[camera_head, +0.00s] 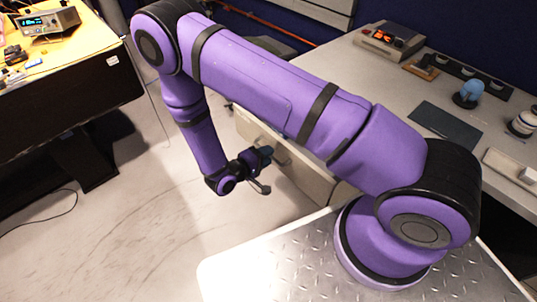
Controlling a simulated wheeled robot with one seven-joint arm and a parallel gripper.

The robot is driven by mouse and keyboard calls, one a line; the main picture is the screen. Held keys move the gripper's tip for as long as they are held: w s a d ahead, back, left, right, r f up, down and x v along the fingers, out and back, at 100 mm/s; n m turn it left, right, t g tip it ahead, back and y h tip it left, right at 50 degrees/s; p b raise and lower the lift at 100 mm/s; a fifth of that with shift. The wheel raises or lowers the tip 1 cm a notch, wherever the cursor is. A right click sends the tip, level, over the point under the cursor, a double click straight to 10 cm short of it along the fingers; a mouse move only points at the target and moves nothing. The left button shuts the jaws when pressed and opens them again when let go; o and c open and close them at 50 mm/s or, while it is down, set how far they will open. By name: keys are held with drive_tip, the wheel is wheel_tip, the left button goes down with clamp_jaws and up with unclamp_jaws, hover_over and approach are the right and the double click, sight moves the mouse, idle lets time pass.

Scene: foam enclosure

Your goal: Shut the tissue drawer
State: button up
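A beige drawer front (306,180) shows under the grey worktop, partly hidden behind my purple arm. A pale handle shows on it, close to my gripper. The arm hides much of the drawer's upper edge and inside, so I cannot tell how far it stands out. My dark gripper (264,168) is just in front of the drawer front, to the left of the handle. It is small and dark in this view; I cannot tell whether its fingers are apart or whether it touches the drawer. No tissue is visible.
A black-sided bench (75,90) stands at the left. The pale floor (140,225) between is mostly clear, with a cable at far left.

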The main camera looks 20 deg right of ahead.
drive_tip(key=shift+w+d+f, duration=0.15)
drive_tip(key=shift+w+d, duration=0.05)
drive_tip(key=shift+d, duration=0.4)
clamp_jaws()
drive_tip(key=shift+d, duration=0.1)
drive_tip(key=r+x, duration=0.1)
drive_tip(key=x, duration=0.7)
drive_tip(key=r+x, duration=0.2)
drive_tip(key=x, duration=0.6)
drive_tip(key=d+r+x, duration=0.1)
drive_tip(key=r+x, duration=0.1)
drive_tip(key=x, duration=0.7)
drive_tip(key=shift+w+r, duration=0.15)
drive_tip(key=shift+w, duration=0.05)
unclamp_jaws()
